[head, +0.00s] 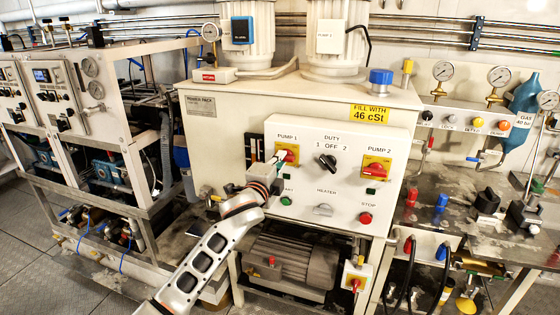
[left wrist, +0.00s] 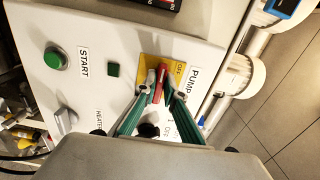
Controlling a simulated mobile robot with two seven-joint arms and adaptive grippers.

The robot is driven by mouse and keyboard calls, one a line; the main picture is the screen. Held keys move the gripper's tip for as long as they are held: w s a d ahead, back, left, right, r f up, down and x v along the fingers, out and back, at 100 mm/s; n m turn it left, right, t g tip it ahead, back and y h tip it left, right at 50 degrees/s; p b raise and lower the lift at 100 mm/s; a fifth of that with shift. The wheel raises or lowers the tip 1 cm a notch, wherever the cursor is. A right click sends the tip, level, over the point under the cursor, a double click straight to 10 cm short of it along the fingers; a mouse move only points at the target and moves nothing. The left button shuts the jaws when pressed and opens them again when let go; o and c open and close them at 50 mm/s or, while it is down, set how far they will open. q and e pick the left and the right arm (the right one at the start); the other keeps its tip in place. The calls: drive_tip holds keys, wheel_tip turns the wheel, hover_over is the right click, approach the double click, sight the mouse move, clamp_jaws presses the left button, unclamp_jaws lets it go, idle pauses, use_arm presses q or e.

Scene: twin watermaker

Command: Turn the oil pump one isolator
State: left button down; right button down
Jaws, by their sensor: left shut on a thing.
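The pump one isolator (head: 291,154) is a red handle on a yellow plate, under the PUMP 1 label at the upper left of the white control panel (head: 330,140). My left gripper (head: 279,160) is at it and covers part of it. In the left wrist view, the red handle (left wrist: 161,78) lies between the two green fingers of my left gripper (left wrist: 159,93), which is shut on it. The yellow plate (left wrist: 149,67) shows behind. The fingers and the gripper body hide part of the panel. My right gripper is not in view.
The pump two isolator (head: 376,168) is at the panel's right. The black duty selector (head: 327,162) sits between them. Below are a green button (head: 286,201), a heater switch (head: 323,209) and a red stop button (head: 365,218). A motor (head: 290,262) stands beneath.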

use_arm(q)
drive_tip(key=c, duration=2.1)
unclamp_jaws()
drive_tip(key=shift+c, duration=0.2)
drive_tip(key=v, duration=1.2)
drive_tip(key=s+a+f+n+g+y, duration=0.15)
drive_tip(key=s+a+f+n, duration=0.25)
drive_tip(key=s+f, duration=0.5)
drive_tip(key=s+a+f+n+g, duration=0.2)
drive_tip(key=s+a+f+n, duration=0.25)
drive_tip(key=f, duration=0.95)
drive_tip(key=s+a+f+n+g+y, duration=0.1)
drive_tip(key=s+a+f+n+g, duration=0.2)
drive_tip(key=s+f, duration=0.6)
drive_tip(key=s+a+f+n+y, duration=0.1)
drive_tip(key=s+a+f+n, duration=0.5)
drive_tip(key=s+f, duration=0.4)
drive_tip(key=shift+s, duration=1.1)
